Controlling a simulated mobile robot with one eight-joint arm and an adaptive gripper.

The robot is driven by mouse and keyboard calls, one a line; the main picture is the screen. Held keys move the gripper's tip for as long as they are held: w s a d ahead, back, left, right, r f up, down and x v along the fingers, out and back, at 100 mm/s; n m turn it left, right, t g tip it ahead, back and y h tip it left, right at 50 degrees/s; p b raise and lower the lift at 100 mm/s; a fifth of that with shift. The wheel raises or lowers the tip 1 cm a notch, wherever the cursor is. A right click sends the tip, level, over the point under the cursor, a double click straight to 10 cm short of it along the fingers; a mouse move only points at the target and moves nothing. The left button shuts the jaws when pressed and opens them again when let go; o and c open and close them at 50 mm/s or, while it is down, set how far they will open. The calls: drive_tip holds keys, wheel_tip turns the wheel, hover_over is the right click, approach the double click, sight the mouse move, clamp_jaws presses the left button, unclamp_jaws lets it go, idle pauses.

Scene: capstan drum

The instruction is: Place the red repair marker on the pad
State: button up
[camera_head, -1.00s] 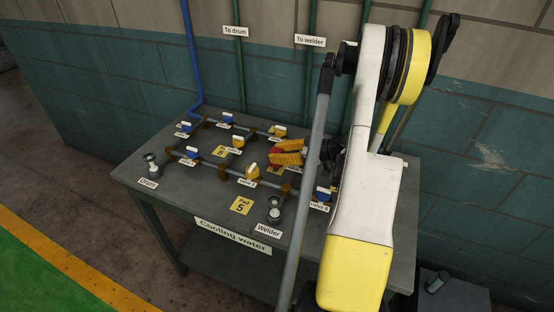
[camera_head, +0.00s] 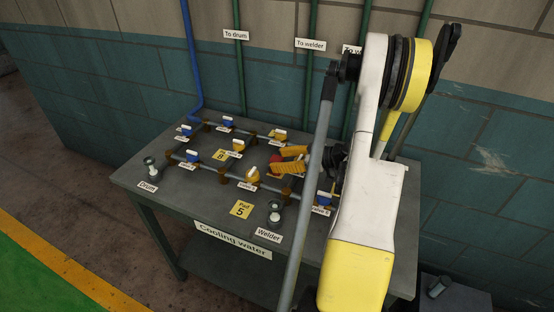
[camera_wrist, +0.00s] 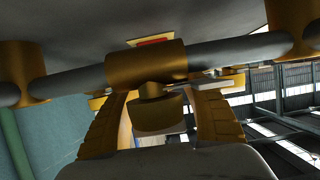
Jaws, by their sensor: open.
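My gripper (camera_head: 276,160) is open, low over the pipes on the bench, its orange fingers pointing left. In the wrist view my gripper (camera_wrist: 162,100) has a finger on each side of a brass fitting (camera_wrist: 158,112) below a pipe. A small red patch, apparently the red repair marker (camera_head: 274,158), shows at the fingertips. In the wrist view the red marker (camera_wrist: 155,41) lies beyond the pipe with a yellow edge around it, partly hidden by the brass collar (camera_wrist: 146,65). I cannot tell which pad is under it. Pad 5 (camera_head: 241,209) and pad 8 (camera_head: 220,155) are bare.
Two pipe runs with blue and yellow valve handles (camera_head: 253,173) cross the bench (camera_head: 210,200). The wall and vertical pipes (camera_head: 240,75) rise behind.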

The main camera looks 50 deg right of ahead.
sight(302, 158)
drive_tip(key=p+v, duration=0.1)
drive_tip(key=v, duration=0.5)
drive_tip(key=shift+s+d+r+p, duration=0.1)
drive_tip(key=shift+s+p, duration=0.2)
